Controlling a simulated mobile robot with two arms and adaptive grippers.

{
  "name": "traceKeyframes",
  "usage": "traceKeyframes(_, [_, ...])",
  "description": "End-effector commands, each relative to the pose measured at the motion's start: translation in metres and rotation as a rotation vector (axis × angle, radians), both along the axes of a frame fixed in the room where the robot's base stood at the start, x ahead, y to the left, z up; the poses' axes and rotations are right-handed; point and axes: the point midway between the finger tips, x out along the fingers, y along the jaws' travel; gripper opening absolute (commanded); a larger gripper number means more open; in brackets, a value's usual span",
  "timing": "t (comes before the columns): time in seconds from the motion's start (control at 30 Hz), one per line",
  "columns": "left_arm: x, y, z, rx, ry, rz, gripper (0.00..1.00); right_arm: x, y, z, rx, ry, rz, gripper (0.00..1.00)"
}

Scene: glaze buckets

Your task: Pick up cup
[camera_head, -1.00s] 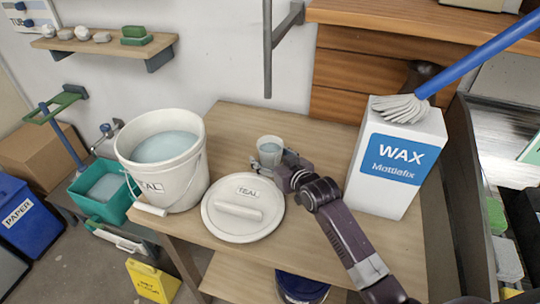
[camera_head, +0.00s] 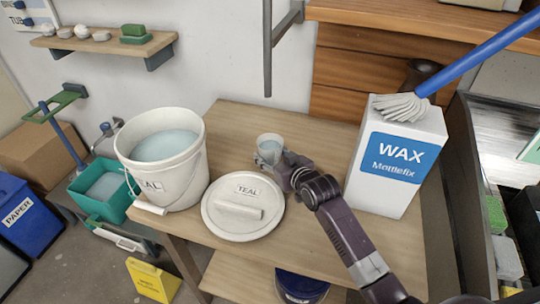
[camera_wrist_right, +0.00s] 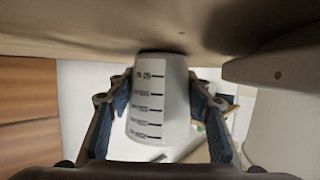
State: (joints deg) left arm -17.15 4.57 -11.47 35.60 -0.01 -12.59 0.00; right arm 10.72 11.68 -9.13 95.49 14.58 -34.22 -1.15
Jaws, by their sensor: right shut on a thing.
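The cup (camera_head: 270,147) is small and pale, with a greyish inside, and stands behind the lid on the wooden table. In the right wrist view the cup (camera_wrist_right: 158,100) shows a scale of printed lines on its side. My right gripper (camera_head: 268,160) comes in from the right and is shut on the cup. In the right wrist view its two blue-padded fingers (camera_wrist_right: 160,112) flank the cup on both sides. Whether the cup touches the table cannot be told clearly. My left gripper is not in view.
A white TEAL bucket (camera_head: 190,180) with pale blue liquid stands at the left of the table (camera_head: 315,135). Its lid (camera_head: 240,224) lies in front of the cup. A tall WAX box (camera_head: 385,188) stands at the right, with a blue-handled mop (camera_head: 402,106) across its top.

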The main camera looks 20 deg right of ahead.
Motion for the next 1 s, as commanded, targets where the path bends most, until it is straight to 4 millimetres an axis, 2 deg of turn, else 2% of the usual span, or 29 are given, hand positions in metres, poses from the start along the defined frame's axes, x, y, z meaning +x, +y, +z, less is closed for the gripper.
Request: traceKeyframes(1.0, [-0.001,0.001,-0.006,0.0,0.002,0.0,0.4,0.001,0.0,0.086,0.001,-0.006,-0.001,0.11])
